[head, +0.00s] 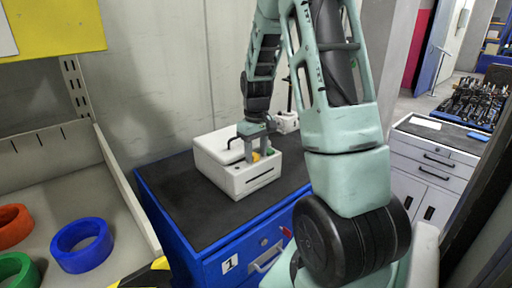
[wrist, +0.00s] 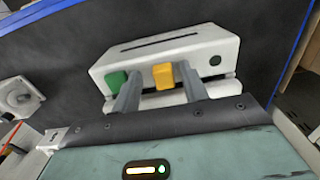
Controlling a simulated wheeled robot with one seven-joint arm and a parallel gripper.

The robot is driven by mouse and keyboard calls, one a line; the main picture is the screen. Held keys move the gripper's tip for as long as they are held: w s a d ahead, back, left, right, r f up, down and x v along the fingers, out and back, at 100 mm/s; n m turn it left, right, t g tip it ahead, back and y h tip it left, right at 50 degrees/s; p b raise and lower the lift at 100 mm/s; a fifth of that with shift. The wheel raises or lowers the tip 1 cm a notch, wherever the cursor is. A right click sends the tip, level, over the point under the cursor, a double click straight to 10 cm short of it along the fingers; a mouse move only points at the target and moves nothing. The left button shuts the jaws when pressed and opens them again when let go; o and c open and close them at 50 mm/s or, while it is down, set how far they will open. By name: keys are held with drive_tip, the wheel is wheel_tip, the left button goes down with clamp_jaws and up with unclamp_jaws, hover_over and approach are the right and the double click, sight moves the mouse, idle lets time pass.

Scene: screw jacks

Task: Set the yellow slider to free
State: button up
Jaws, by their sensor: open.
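The yellow slider (wrist: 163,76) is a small upright block on the white box (wrist: 195,48). A green knob (wrist: 116,82) is on the box just left of the left finger. In the head view my gripper (head: 258,150) reaches down over the white box (head: 235,180), and the yellow slider (head: 256,157) shows small and partly hidden beside the fingers. No readable label marks the free position.
The box stands on the dark top of a blue cabinet (head: 225,258). A grey wall (head: 150,75) rises behind. A shelf with a blue ring (head: 82,245) and other rings is at left. A white device (head: 285,122) stands behind the box. The dark top left of the box is clear.

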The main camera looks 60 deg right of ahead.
sight(256, 154)
wheel_tip(256, 154, up, 18)
drive_tip(key=b, duration=0.3)
drive_tip(key=shift+f, duration=0.25)
idle(0.5)
